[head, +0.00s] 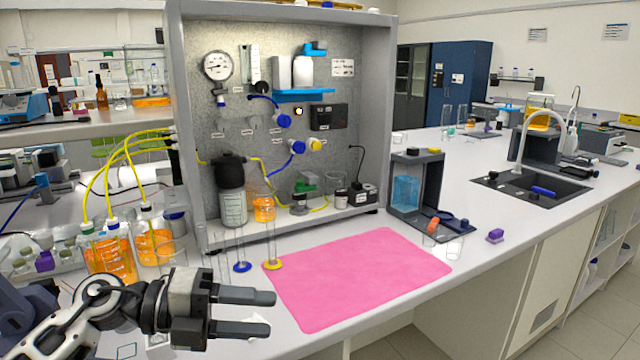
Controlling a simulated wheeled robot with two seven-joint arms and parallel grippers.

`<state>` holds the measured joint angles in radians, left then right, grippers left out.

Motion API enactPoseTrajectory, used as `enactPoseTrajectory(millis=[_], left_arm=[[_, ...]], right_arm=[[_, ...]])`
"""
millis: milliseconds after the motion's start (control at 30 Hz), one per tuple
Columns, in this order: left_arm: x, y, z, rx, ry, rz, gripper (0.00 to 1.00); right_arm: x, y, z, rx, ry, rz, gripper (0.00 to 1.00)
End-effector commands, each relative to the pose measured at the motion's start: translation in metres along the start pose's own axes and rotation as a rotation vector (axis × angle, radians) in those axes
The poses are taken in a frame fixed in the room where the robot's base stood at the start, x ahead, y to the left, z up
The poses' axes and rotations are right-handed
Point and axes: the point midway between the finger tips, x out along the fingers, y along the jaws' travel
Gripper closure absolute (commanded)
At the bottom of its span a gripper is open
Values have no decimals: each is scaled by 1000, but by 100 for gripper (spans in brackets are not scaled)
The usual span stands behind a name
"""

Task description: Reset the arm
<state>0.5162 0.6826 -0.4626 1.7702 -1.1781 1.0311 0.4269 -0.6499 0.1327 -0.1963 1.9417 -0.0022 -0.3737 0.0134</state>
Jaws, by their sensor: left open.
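My left gripper (243,313) comes in from the lower left. Its two dark fingers are apart and point right, with nothing between them. It is over the front of the bench, left of the pink mat (360,275). My left arm shows behind it at the lower left corner. My right gripper is out of view. The membrane rig's grey panel (325,145) stands behind the mat, with a gauge (217,66), blue and yellow valve knobs and a dark-topped canister (231,190).
Glass cylinders with blue (241,267) and yellow (273,264) bases stand just behind my left gripper. Orange-filled bottles (110,255) with yellow tubes stand at left. A blue-tinted tank (406,190) is right of the rig, and a sink (530,186) is farther right. The mat is clear.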

Motion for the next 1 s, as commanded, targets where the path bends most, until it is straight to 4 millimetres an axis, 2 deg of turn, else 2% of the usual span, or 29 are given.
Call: enactPoseTrajectory(millis=[33, 67, 167, 267, 300, 367, 400, 500, 600, 700, 800, 1000], left_arm=[[14, 2, -10, -119, -49, -167, 52], [18, 3, -11, -189, -93, -257, 52], [18, 20, -9, -461, -284, -507, 52], [4, 70, -9, -785, -530, -665, 52], [-2, 98, -14, -927, -636, -700, 52], [-10, 141, -28, -1126, -783, -720, 52], [-15, 168, -41, -1245, -869, -718, 52], [-22, 226, -82, -1507, -1043, -678, 52], [-24, 267, -125, -1713, -1164, -616, 52], [-24, 291, -159, -1854, -1237, -560, 52], [-23, 303, -180, -1934, -1274, -524, 52], [-23, 308, -187, -1964, -1288, -508, 52]], right_arm=[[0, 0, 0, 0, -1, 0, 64], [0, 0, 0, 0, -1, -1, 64], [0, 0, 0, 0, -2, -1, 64], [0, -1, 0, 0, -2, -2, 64], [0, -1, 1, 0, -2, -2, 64], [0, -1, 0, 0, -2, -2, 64], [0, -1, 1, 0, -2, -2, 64], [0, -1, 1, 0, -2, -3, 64], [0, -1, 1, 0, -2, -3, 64], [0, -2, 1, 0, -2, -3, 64], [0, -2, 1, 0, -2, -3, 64], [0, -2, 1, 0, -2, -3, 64]])
